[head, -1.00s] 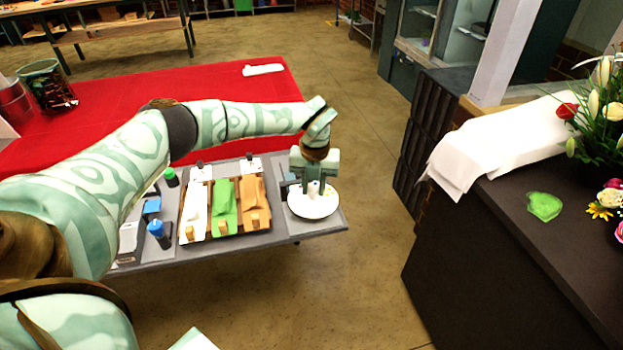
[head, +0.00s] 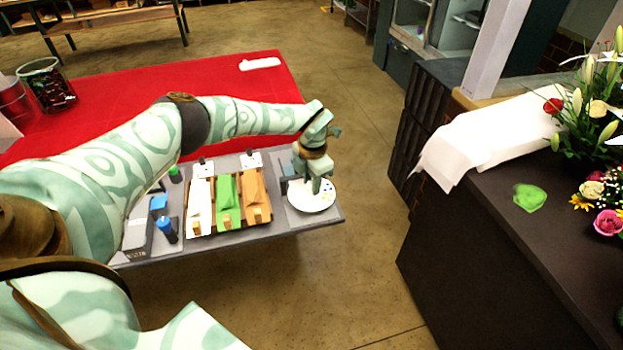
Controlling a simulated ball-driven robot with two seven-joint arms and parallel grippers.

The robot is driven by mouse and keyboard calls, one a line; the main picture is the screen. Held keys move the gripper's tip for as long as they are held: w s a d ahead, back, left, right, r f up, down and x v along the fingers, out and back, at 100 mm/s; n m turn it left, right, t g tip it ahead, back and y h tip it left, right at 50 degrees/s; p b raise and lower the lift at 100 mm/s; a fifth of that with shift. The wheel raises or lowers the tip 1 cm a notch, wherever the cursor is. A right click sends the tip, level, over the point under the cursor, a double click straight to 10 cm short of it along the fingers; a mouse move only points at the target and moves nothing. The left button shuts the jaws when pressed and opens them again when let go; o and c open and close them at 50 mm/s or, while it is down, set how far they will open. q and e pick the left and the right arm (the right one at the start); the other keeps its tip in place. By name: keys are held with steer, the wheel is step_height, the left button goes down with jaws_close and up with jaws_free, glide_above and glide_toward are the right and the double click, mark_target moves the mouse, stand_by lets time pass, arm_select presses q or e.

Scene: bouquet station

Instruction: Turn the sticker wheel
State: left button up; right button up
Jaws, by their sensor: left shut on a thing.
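The sticker wheel (head: 312,203) is a round white disc with small blue and yellow dots along its right side. It lies at the right end of the grey tabletop. My left gripper (head: 315,187) points down over the middle of the wheel and is shut on its small central knob, which the fingers mostly hide. My right gripper is not in view; only part of my arm shows at the bottom left.
A wooden rack (head: 229,229) with white, green and orange pieces stands left of the wheel. Blue bottles (head: 166,229) stand further left. A red-covered table (head: 120,105) lies behind. A dark counter (head: 490,255) with flowers (head: 608,222) is at the right, with open floor between.

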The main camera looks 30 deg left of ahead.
arm_select(q)
steer(key=shift+r+m, duration=0.1)
steer(key=shift+m, duration=0.7)
steer(key=o, duration=1)
